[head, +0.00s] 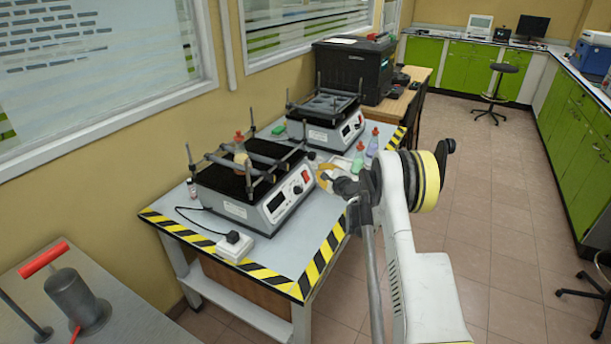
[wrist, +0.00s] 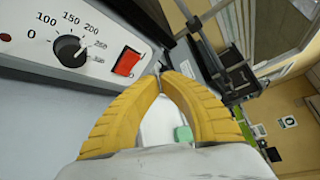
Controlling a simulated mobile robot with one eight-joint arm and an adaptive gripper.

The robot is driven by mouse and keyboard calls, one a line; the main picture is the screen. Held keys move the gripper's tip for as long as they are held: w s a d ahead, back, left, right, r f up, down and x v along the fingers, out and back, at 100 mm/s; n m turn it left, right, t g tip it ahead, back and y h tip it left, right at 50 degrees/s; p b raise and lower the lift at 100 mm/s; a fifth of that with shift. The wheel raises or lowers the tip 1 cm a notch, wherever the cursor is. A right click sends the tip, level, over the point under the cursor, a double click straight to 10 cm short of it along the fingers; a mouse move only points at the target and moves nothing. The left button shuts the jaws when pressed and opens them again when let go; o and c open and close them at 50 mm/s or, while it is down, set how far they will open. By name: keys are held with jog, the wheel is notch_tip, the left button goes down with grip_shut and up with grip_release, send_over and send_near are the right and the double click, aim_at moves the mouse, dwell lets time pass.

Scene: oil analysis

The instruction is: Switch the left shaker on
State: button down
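The left shaker (head: 241,209) stands on the near part of the striped table, with a flask (head: 240,150) on its black platform. Its front panel carries a dial and a red rocker switch (head: 306,177). In the wrist view the switch (wrist: 127,61) sits right of the black dial (wrist: 68,48), whose scale runs from 0 upward. My gripper (head: 322,178) is just right of this panel. In the wrist view its yellow fingertips (wrist: 161,75) meet with nothing visible between the tips. They are right of the switch and look apart from it. Whether the switch is on cannot be told.
A second shaker (head: 338,137) stands behind. Small bottles (head: 358,158) stand near the table's right edge, close to my gripper. A white socket block (head: 233,246) with a black plug lies at the front. Open floor (head: 480,240) lies to the right.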

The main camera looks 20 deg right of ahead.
aim_at(306, 176)
jog(key=shift+w+a+f+b, duration=0.3)
jog(key=shift+w+a, duration=0.2)
jog(key=shift+w, duration=0.15)
jog(key=shift+w+a+f+b, duration=0.3)
jog(key=shift+w+a, duration=0.2)
jog(key=shift+w, duration=0.1)
jog(key=shift+w+a+f, duration=0.1)
dwell(0.6)
jog(key=shift+w+a+b, duration=0.15)
jog(key=shift+w+b, duration=0.05)
jog(key=shift+b, duration=0.1)
